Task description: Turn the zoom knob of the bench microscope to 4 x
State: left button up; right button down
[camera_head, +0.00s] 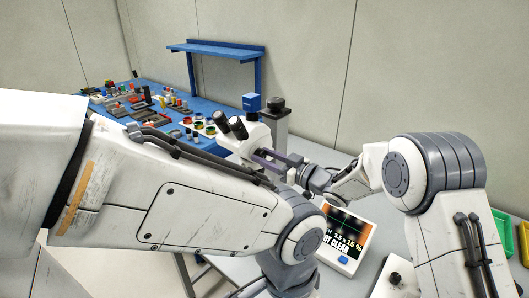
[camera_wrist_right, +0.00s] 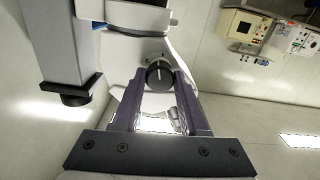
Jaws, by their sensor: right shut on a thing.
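The bench microscope (camera_head: 250,138) is white with dark eyepieces and stands beyond my arms in the head view. Its white body (camera_wrist_right: 107,42) also shows in the right wrist view. The zoom knob (camera_wrist_right: 158,76) is round and black with a pale pointer line, and it sits between the fingertips of my right gripper (camera_wrist_right: 158,80). The right gripper is shut on the knob, one purple finger on each side. In the head view the right gripper (camera_head: 272,158) reaches the microscope from the right. The scale marks around the knob are too small to read. My left gripper does not show.
A small screen (camera_head: 345,240) with partly hidden text stands on the bench in front of the microscope. A blue bench (camera_head: 165,120) with several small parts and a blue shelf (camera_head: 215,50) stand behind. Green bins (camera_head: 503,235) are at the far right.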

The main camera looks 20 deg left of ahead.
jog(key=shift+w+d+m+p, duration=0.15)
jog(key=shift+m+p, duration=0.2)
jog(key=shift+m, duration=0.55)
jog(key=shift+f, duration=0.1)
jog(key=shift+c, duration=2.2)
grip_release()
jog(key=b+v, duration=0.2)
jog(key=v, duration=0.8)
jog(key=shift+d+b, duration=0.15)
jog(key=shift+b, duration=0.25)
